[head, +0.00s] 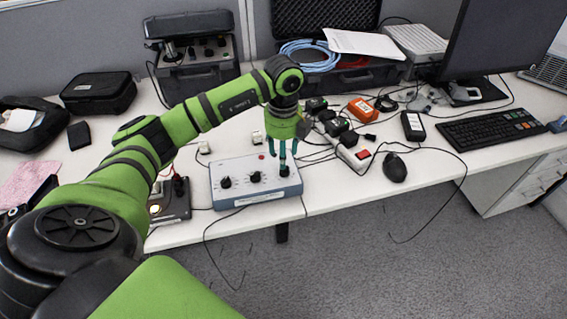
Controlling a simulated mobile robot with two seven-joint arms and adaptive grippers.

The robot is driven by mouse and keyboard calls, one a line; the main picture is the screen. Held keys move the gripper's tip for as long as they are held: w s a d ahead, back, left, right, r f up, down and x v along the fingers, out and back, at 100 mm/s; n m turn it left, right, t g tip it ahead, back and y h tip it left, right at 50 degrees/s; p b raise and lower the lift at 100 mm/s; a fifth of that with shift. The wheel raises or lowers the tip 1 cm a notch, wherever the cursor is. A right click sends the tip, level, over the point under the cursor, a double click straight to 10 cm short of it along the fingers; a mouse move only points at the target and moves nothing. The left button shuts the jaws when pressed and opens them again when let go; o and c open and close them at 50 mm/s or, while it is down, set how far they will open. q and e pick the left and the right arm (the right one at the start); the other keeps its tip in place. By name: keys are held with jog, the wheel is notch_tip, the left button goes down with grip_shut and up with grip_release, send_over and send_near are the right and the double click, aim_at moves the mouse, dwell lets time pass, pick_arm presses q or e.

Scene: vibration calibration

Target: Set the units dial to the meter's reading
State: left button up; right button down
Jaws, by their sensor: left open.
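A blue-grey box (240,196) with black dials stands near the front edge of the desk. Its left dial (225,182) and middle dial (256,177) are in plain view. The right dial (284,171) is partly covered by my left gripper (288,163). That gripper points down over the right dial, its fingers apart at the knob; I cannot tell whether they touch it. The dial markings are too small to read. I cannot tell which device is the meter, and no reading is legible. My right gripper is not in view.
A dark device (176,212) with a small yellow light stands left of the box, beneath my arm. A power strip (352,156), a black mouse (394,167) and loose cables lie to the right. An open case (350,78) stands behind.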

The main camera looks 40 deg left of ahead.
pick_arm(q)
jog(key=shift+f+p, duration=0.3)
jog(key=shift+f, duration=2.3)
jog(key=shift+r, duration=0.1)
grip_shut()
